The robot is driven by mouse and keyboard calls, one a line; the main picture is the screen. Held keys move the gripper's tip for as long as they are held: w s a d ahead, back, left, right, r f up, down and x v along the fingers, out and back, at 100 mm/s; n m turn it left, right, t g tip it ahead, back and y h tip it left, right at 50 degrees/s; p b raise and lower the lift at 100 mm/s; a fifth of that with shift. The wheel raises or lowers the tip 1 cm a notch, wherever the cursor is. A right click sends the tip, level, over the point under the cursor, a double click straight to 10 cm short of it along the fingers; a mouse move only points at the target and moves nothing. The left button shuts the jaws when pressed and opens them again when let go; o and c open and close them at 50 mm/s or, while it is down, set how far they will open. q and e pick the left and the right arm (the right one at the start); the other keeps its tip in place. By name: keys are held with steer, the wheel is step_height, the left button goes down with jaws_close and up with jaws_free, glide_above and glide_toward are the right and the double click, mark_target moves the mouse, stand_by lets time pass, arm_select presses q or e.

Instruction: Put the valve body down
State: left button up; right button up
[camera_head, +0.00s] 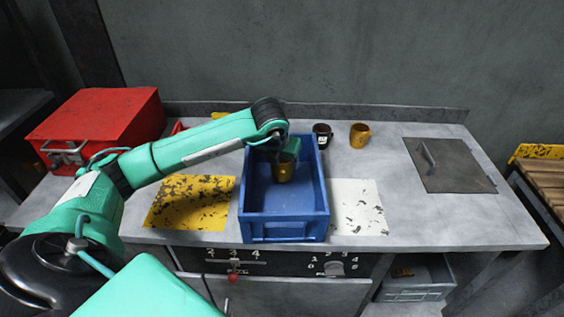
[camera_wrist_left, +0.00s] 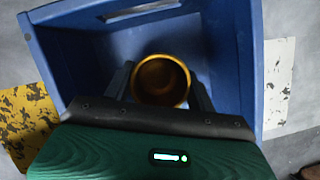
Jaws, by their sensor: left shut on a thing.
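The valve body (camera_head: 284,171) is a small brassy, cup-like part with a round opening. It is inside the blue crate (camera_head: 285,222), toward the crate's back half. My left gripper (camera_head: 284,160) reaches down into the crate from above and is shut on the valve body. In the left wrist view the valve body (camera_wrist_left: 161,81) sits between the two dark fingers (camera_wrist_left: 160,88), its open end facing the camera. I cannot tell whether it touches the crate floor. The right gripper is not in view.
Behind the crate to the right stand a dark cup-like part (camera_head: 322,135) and another brassy part (camera_head: 360,135). A worn yellow patch (camera_head: 190,203) lies left of the crate, a white patch (camera_head: 358,207) right. A red toolbox (camera_head: 105,125) stands at left, a metal hatch (camera_head: 449,165) at right.

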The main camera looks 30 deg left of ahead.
arm_select(q)
steer(key=shift+f, duration=0.65)
steer(key=o, duration=0.8)
steer(key=shift+f, duration=0.15)
steer(key=o, duration=0.5)
steer(key=shift+c, duration=0.2)
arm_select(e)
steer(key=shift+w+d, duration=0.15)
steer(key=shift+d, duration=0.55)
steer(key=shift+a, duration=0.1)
